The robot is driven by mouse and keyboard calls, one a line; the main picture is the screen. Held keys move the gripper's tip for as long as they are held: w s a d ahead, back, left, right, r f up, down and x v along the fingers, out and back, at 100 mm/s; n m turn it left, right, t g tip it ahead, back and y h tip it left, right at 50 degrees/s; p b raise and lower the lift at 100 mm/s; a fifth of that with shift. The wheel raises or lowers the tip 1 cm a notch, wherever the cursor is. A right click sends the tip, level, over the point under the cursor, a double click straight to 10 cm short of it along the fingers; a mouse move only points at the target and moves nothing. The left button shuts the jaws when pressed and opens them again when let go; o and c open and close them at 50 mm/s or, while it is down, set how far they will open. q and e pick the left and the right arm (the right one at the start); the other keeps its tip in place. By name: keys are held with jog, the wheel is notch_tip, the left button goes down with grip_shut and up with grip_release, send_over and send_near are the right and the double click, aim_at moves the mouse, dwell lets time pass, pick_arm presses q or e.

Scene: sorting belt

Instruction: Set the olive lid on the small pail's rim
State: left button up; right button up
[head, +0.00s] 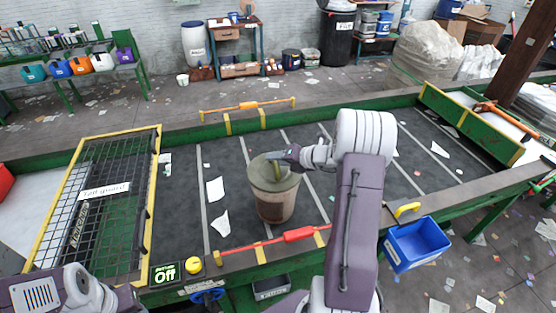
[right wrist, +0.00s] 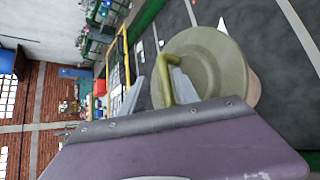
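The olive lid (head: 265,181) is a round disc with an upright loop handle. It lies over the top of the brownish small pail (head: 276,208), which stands on the dark belt. The lid covers the pail's mouth, and I cannot tell whether it is seated all round. In the right wrist view the lid (right wrist: 216,62) fills the upper right, with a bit of the pail (right wrist: 255,90) beyond its edge. My right gripper (head: 284,158) is at the handle. Its fingers (right wrist: 158,84) are on both sides of the handle, with a gap on one side. My left gripper is not visible.
A wire tail guard (head: 100,200) covers the belt's left part. White scraps (head: 215,188) lie on the belt left of the pail. A red bar (head: 290,236) runs along the near edge. A blue bin (head: 418,243) hangs at the right front.

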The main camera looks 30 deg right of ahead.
jog(key=shift+s+d+r, duration=0.15)
jog(key=shift+r, duration=0.45)
pick_arm(q)
jog(key=shift+b, duration=0.3)
pick_arm(e)
jog(key=v, duration=1.1)
jog(key=shift+s, duration=0.2)
jog(key=shift+r, duration=0.1)
